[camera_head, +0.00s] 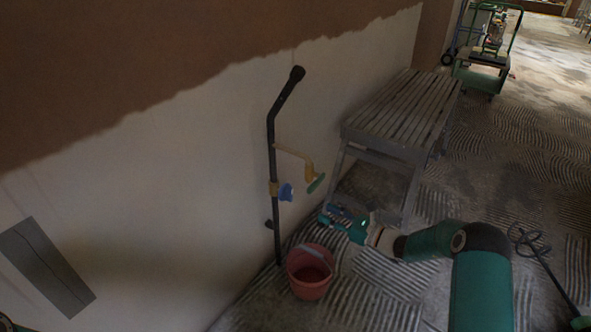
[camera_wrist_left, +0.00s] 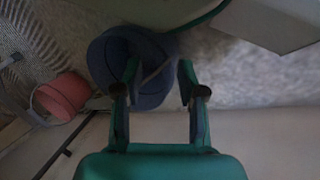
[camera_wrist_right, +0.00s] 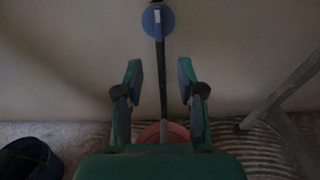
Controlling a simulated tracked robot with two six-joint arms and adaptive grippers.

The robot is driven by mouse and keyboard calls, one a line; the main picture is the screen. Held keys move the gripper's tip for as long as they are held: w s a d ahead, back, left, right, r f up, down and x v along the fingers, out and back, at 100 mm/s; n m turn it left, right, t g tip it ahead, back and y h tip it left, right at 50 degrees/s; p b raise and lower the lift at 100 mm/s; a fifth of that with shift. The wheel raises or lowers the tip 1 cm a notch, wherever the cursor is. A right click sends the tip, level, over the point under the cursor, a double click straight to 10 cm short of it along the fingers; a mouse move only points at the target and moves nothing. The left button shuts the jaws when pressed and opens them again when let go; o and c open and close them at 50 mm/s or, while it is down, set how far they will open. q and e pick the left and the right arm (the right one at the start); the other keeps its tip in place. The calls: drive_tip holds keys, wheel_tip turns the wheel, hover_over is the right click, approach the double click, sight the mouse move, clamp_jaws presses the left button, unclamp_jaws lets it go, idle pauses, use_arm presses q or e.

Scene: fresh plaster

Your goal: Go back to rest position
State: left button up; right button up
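My right gripper (camera_head: 340,222) is low in front of the wall, to the right of the red bucket (camera_head: 310,272) and below the tap. In the right wrist view its fingers (camera_wrist_right: 158,75) are spread with nothing between them; the dark pipe (camera_wrist_right: 161,75) stands behind them. My left gripper (camera_wrist_left: 160,75) shows clearly only in the left wrist view. Its fingers are apart, and a dark blue bucket (camera_wrist_left: 112,52) lies beyond them. I see no object held by either gripper.
A dark pipe (camera_head: 272,155) on the wall carries a blue handle (camera_head: 286,192) and a yellow tap with a green handle (camera_head: 316,183). A slatted bench (camera_head: 400,110) stands to the right. A mixing tool (camera_head: 540,255) is at far right; a green cart (camera_head: 482,75) is behind.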

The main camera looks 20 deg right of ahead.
drive_tip(key=shift+a, duration=0.1)
drive_tip(key=a+r+n+g+y+p, duration=0.1)
drive_tip(key=a+r+y+p, duration=0.15)
drive_tip(key=a, duration=0.35)
drive_tip(key=s+a+f+n+g+p, duration=0.1)
drive_tip(key=s+a+f+n+g, duration=0.3)
drive_tip(key=s+a, duration=0.4)
drive_tip(key=s+a+f+n+g, duration=0.2)
drive_tip(key=s+a+f+g, duration=0.1)
drive_tip(key=s+a+g, duration=0.4)
drive_tip(key=s+d+f+n+g+h, duration=0.1)
drive_tip(key=s+f+n+h, duration=0.2)
drive_tip(key=s+n, duration=0.4)
drive_tip(key=s+d+f+n+g+h+p, duration=0.1)
drive_tip(key=s+f+n+g+h, duration=0.25)
drive_tip(key=s, duration=0.55)
drive_tip(key=s+d+f+n+t+h, duration=0.1)
drive_tip(key=s+f+n+h, duration=0.2)
drive_tip(key=s+n, duration=0.45)
drive_tip(key=w+r+n+t+p, duration=0.1)
drive_tip(key=w+r+t+p, duration=0.1)
drive_tip(key=r+p, duration=3.5)
drive_tip(key=shift+w+d+r+n+p, duration=0.2)
drive_tip(key=shift+w+r+n+p, duration=0.1)
drive_tip(key=shift+w+p, duration=0.45)
